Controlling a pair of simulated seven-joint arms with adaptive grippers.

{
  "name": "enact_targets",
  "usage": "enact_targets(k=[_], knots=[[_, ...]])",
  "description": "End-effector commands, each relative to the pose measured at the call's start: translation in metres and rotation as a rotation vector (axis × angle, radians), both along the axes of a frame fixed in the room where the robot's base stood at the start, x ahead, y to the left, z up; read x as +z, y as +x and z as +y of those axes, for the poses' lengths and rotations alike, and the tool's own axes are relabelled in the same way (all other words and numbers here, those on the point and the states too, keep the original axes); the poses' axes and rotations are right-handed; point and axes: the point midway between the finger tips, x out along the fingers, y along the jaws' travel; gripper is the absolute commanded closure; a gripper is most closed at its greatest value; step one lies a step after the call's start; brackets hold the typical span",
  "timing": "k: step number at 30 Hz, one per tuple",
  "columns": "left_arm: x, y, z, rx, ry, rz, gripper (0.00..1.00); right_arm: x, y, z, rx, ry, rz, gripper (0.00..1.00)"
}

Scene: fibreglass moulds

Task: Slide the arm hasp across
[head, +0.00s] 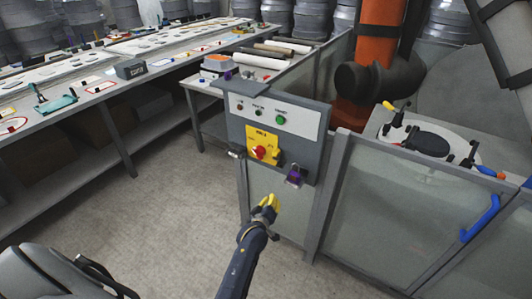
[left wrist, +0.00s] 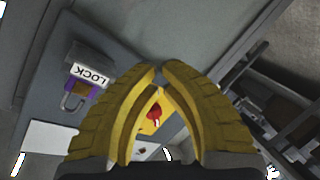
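A grey control box (head: 313,155) carries a yellow plate (head: 268,135) with a red knob (head: 259,152). A small yellow piece (head: 277,154) sits right of the knob; I cannot tell whether it is the hasp. A purple padlock (head: 293,180) hangs at the box's lower right, and also shows in the left wrist view (left wrist: 76,96) beside a grey block marked LOCK (left wrist: 92,73). My left gripper (head: 273,199) is below the box, clear of it, its yellow fingertips (left wrist: 160,70) nearly together with nothing held. The red knob (left wrist: 155,111) shows between the fingers. My right gripper is out of view.
The box stands on a fence of grey posts and clear panels (head: 385,215). A blue handle (head: 481,218) is on the fence at the right. Behind the fence are an orange robot arm (head: 380,40) and a mould table. A long workbench (head: 60,120) runs at the left.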

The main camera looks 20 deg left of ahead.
Motion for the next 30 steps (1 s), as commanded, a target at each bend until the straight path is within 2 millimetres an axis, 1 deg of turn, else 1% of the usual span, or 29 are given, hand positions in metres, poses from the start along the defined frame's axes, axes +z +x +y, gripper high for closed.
enact_targets(k=[1,3,6,9,10,13,18,24,30], knots=[[0.037,0.009,0.011,0.042,-0.075,-0.073,1.00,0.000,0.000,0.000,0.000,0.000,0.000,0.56],[0.075,0.013,0.024,0.088,-0.183,-0.155,1.00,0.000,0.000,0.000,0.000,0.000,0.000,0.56],[0.116,0.012,0.040,0.133,-0.320,-0.249,1.00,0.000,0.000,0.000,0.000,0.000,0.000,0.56],[0.142,0.008,0.050,0.161,-0.440,-0.316,1.00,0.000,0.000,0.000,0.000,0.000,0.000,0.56],[0.147,0.007,0.052,0.165,-0.471,-0.331,1.00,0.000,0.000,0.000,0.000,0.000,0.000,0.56],[0.158,0.006,0.053,0.174,-0.563,-0.363,1.00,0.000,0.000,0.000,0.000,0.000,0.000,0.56],[0.157,0.007,0.052,0.185,-0.666,-0.375,1.00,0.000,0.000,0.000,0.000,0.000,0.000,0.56],[0.157,0.007,0.052,0.190,-0.709,-0.380,1.00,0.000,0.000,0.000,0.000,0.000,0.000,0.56],[0.156,0.007,0.052,0.190,-0.711,-0.380,1.00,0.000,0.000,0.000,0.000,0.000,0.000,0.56]])
